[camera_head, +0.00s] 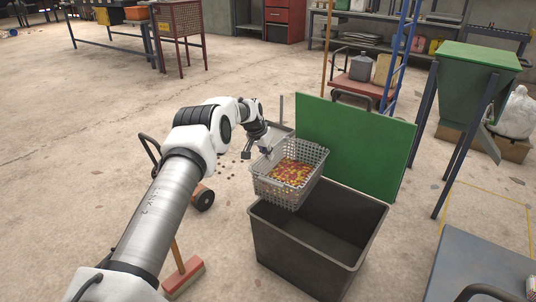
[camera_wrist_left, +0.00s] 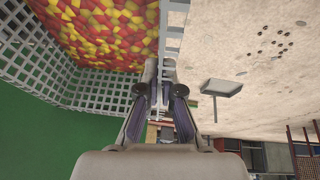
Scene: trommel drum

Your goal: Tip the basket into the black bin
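The grey mesh basket (camera_head: 277,192) holds many small red and yellow pieces (camera_head: 291,173). It hangs above the left back part of the black bin (camera_head: 296,258) and looks roughly level. The bin is open at the top, and the part of its inside that shows looks empty. My left gripper (camera_head: 265,148) is at the basket's back left rim. In the left wrist view, its fingers (camera_wrist_left: 161,95) are closed around the mesh rim, with the basket (camera_wrist_left: 98,97) and its pieces beside them. My right gripper is not in view.
A green board (camera_head: 355,140) stands upright behind the bin. A green hopper (camera_head: 474,75) on dark legs is at the right, near a grey table (camera_head: 478,268). A red-headed broom (camera_head: 184,277) and a wheeled cart (camera_head: 203,197) are at the left. Small dark bits lie on the floor.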

